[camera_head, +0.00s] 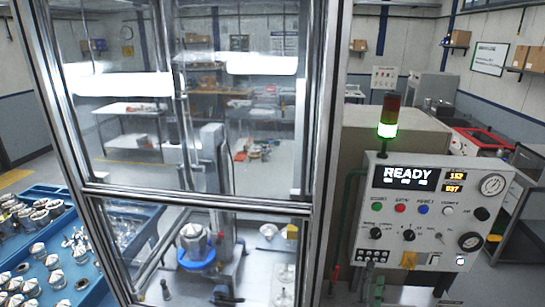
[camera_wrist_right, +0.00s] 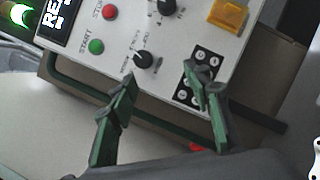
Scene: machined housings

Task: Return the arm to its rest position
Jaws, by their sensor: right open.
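My right gripper (camera_head: 372,287) shows small at the bottom of the head view, below the lower left of the control panel (camera_head: 425,215). In the right wrist view my right gripper (camera_wrist_right: 162,82) has its two green and grey fingers spread apart with nothing between them. The fingers appear in front of the lower edge of the panel (camera_wrist_right: 150,30), near a black knob and a dark socket block. I cannot tell the exact gap to the panel. My left gripper is not in view.
A glazed machine enclosure (camera_head: 197,204) with metal frames stands in the middle, with a workpiece (camera_head: 193,238) on a blue holder inside. Blue trays (camera_head: 40,190) of metal parts are at the left. The panel reads READY under a lit green lamp (camera_head: 387,131).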

